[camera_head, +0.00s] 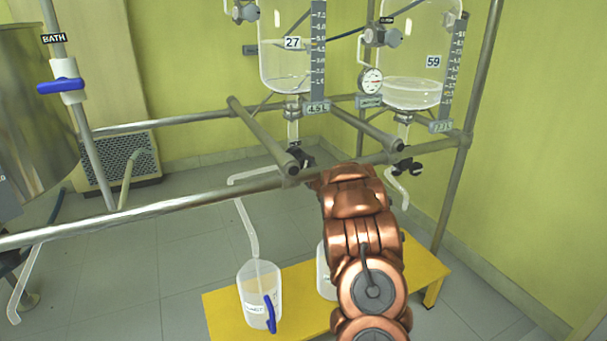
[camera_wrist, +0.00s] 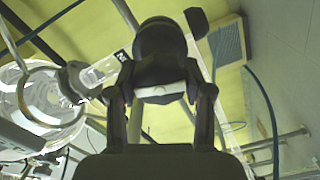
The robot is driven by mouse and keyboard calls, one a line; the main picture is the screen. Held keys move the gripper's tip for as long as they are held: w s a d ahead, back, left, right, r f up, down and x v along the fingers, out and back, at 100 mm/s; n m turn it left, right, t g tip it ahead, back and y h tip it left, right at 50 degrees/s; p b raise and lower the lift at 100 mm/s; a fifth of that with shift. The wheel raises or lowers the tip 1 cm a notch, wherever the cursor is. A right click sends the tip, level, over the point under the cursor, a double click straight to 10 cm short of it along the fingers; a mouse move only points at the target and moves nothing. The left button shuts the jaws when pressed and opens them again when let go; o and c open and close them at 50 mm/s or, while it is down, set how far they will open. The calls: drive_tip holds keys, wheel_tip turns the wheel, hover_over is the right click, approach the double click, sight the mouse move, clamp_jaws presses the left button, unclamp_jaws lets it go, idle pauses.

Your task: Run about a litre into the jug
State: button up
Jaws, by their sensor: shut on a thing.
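A clear vessel marked 27 (camera_head: 287,62) hangs at top centre with clear liquid and a grey scale. A clear spout tube (camera_head: 247,225) runs down to a translucent jug (camera_head: 254,292) with a blue handle, upright on the yellow bench. I cannot make out a stream or a level in the jug. In the wrist view my gripper (camera_wrist: 165,88) is shut on a dark rounded tap handle (camera_wrist: 163,48). In the head view my fingers are hidden behind my copper arm.
A vessel marked 59 (camera_head: 410,88) hangs at right with its own black tap (camera_head: 407,167). A second jug (camera_head: 323,272) is mostly hidden behind my arm on the yellow bench (camera_head: 425,268). A steel rail (camera_head: 150,212) crosses in front. A blue-handled BATH valve (camera_head: 62,86) is at left.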

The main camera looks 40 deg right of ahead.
drive_tip(key=n+b, duration=0.3)
drive_tip(key=shift+f, duration=0.3)
drive_tip(key=n+b, duration=0.3)
drive_tip(key=shift+b, duration=0.35)
drive_tip(key=shift+r+n+b, duration=0.15)
drive_tip(key=shift+n+b, duration=0.75)
drive_tip(key=shift+r+n, duration=0.1)
drive_tip(key=shift+n, duration=0.2)
drive_tip(key=o, duration=1.2)
drive_tip(key=shift+c, duration=0.2)
drive_tip(key=shift+s, duration=0.1)
drive_tip(key=v, duration=1.2)
